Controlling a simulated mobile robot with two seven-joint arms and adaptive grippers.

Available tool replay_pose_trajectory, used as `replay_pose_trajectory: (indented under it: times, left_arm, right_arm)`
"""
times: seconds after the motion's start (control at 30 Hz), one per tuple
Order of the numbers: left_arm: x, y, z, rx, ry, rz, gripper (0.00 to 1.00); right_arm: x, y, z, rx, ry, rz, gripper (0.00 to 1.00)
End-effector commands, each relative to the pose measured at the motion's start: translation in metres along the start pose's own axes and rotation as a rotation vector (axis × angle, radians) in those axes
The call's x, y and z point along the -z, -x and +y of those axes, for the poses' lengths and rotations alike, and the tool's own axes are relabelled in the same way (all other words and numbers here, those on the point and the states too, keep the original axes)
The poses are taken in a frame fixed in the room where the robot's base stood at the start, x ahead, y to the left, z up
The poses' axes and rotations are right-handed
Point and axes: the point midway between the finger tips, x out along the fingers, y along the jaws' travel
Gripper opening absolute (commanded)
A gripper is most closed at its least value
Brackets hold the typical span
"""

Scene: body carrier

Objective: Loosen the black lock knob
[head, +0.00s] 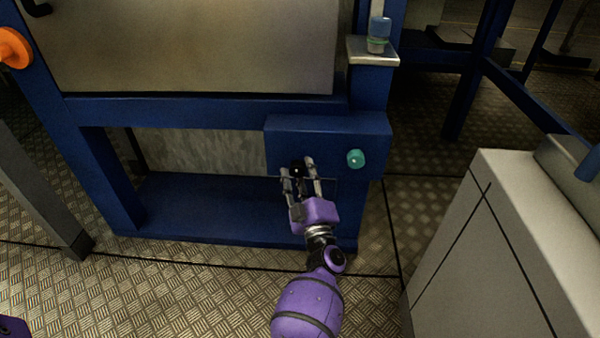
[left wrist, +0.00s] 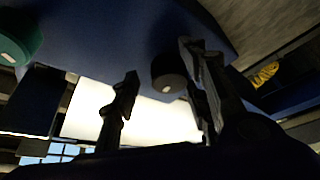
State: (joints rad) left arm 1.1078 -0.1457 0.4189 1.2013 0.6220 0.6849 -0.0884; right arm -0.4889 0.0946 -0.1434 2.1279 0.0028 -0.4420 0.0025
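The black lock knob (head: 297,169) sits on the front of a blue panel (head: 330,130), mostly framed by my gripper's fingers. My left gripper (head: 298,175) reaches up to it from below with its fingers spread. In the left wrist view the black knob (left wrist: 168,72) shows between the two fingertips of my left gripper (left wrist: 160,78), closer to the right-hand finger. I see a gap on the left-hand finger's side; I cannot tell whether the right-hand finger touches the knob. My right gripper is not in view.
A teal knob (head: 355,158) is on the same panel, right of the black one; it also shows in the left wrist view (left wrist: 18,42). A blue-capped fitting (head: 378,36) stands above on a small ledge. A grey cabinet (head: 490,250) stands at the right. An orange knob (head: 14,47) is far left.

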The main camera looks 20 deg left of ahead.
Motion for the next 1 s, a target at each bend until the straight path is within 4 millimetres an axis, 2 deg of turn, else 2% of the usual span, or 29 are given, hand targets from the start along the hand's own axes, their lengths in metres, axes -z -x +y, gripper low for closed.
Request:
replay_pose_trajectory:
  times: [0.27, 0.37, 0.7, 0.83, 1.0]
  left_arm:
    - [0.0, 0.008, -0.003, 0.003, -0.001, -0.001, 0.41]
    - [-0.001, 0.023, -0.003, 0.005, -0.001, -0.002, 0.41]
    - [-0.001, 0.093, -0.001, 0.003, 0.0, -0.003, 0.41]
    - [-0.001, 0.111, -0.001, 0.001, -0.001, -0.002, 0.41]
    - [0.0, 0.12, 0.001, 0.0, 0.001, 0.0, 0.41]
  right_arm:
    - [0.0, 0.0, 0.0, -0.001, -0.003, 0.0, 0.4]
    - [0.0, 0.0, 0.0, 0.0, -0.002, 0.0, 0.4]
    - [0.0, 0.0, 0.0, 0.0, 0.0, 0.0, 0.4]
    - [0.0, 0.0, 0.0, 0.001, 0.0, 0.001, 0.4]
    - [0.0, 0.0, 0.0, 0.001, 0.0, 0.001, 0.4]
